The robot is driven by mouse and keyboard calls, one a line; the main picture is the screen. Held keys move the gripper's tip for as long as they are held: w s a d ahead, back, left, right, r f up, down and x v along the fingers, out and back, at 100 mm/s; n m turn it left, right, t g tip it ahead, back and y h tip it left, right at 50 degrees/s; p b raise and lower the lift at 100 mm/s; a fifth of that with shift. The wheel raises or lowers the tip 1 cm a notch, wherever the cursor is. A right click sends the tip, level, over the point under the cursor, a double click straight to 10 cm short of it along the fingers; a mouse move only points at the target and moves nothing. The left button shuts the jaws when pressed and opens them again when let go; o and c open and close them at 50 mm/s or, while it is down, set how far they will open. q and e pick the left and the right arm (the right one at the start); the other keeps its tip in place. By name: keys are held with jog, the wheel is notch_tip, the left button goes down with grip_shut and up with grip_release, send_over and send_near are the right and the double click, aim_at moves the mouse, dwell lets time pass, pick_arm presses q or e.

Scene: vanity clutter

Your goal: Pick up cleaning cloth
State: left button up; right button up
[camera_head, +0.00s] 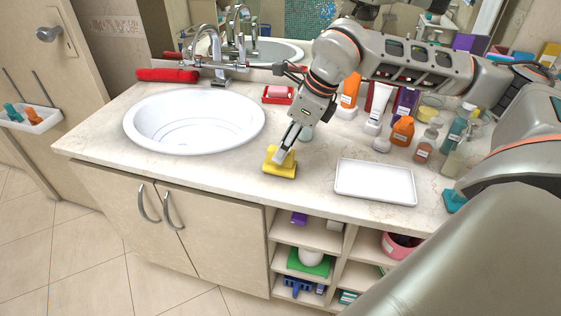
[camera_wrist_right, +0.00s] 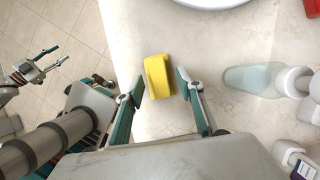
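The cleaning cloth (camera_head: 280,168) is a small yellow folded block lying on the counter near its front edge, right of the sink. My right gripper (camera_head: 287,155) is right above it and covers part of it in the head view. In the right wrist view the cloth (camera_wrist_right: 158,77) lies between the two spread fingers of my right gripper (camera_wrist_right: 160,82), with a narrow gap visible on each side. My left gripper (camera_wrist_right: 63,53) shows at the left of the wrist view, over the floor, with its fingers apart and empty.
A white sink (camera_head: 194,122) is left of the cloth, and an empty white tray (camera_head: 375,181) is to its right. A clear bottle (camera_wrist_right: 250,80) stands near my right gripper. Several bottles and tubes, including an orange bottle (camera_head: 402,131), stand behind the tray.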

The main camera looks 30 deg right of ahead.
jog(key=shift+x, duration=1.4)
grip_shut()
jog(key=shift+r, duration=0.15)
notch_tip(320, 180, up, 20)
jog(key=p, duration=0.1)
